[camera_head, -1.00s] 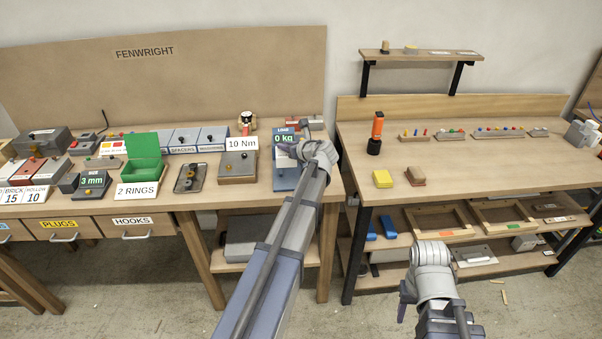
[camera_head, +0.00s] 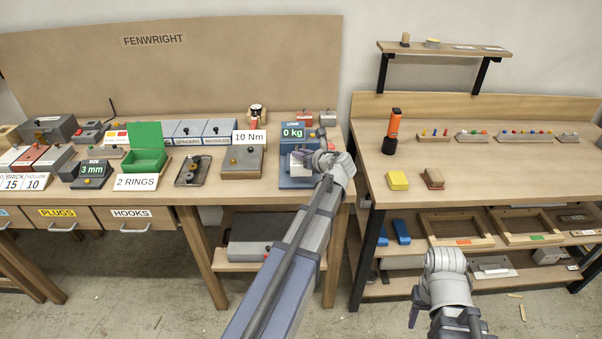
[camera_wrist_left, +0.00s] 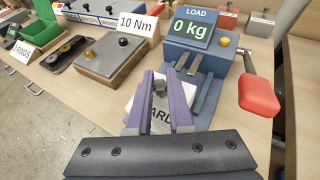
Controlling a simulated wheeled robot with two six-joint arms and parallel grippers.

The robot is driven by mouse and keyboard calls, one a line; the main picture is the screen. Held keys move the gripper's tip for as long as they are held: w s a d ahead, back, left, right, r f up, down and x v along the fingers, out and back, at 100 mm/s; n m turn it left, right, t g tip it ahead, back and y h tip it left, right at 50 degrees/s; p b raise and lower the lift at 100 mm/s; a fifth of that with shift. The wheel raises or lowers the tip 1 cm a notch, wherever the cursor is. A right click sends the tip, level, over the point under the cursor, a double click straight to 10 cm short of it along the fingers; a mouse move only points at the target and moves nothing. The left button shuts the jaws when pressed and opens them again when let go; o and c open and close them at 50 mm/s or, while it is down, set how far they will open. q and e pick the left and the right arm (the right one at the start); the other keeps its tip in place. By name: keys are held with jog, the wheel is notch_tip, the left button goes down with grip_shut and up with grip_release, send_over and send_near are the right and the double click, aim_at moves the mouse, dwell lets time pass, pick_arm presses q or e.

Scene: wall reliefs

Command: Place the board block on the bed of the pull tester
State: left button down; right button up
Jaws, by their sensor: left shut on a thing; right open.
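The pull tester (camera_head: 297,182) is a blue device at the right end of the left bench, with a LOAD display (camera_head: 293,132) reading 0 kg. It also shows in the left wrist view (camera_wrist_left: 207,100), with a red-handled lever (camera_wrist_left: 258,95) at its right. My left gripper (camera_head: 312,161) is shut on the board block (camera_wrist_left: 145,107), a white block with a grey knob and a partly hidden label ending in "ARD". The block is over the tester's bed at its front; I cannot tell whether it touches. My right gripper (camera_head: 415,305) is open, low before the right bench.
A grey 10 Nm box (camera_head: 241,163) and a dark tray (camera_head: 193,171) stand left of the tester. Small red and grey blocks (camera_head: 304,118) stand behind it. The right bench (camera_head: 480,165) carries an orange-topped tool (camera_head: 391,130), a yellow block (camera_head: 397,180) and a brown one.

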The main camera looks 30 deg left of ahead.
aim_at(301, 163)
pick_arm(q)
jog(key=shift+f+b, duration=1.9)
jog(key=shift+f, duration=0.25)
jog(key=shift+r, duration=0.15)
jog(key=c, duration=1.3)
grip_release()
jog(key=shift+f, duration=0.2)
jog(key=o, duration=0.5)
jog(key=shift+r, duration=0.3)
jog(key=p+v, duration=0.5)
jog(key=v, duration=0.7)
jog(key=shift+s, duration=0.1)
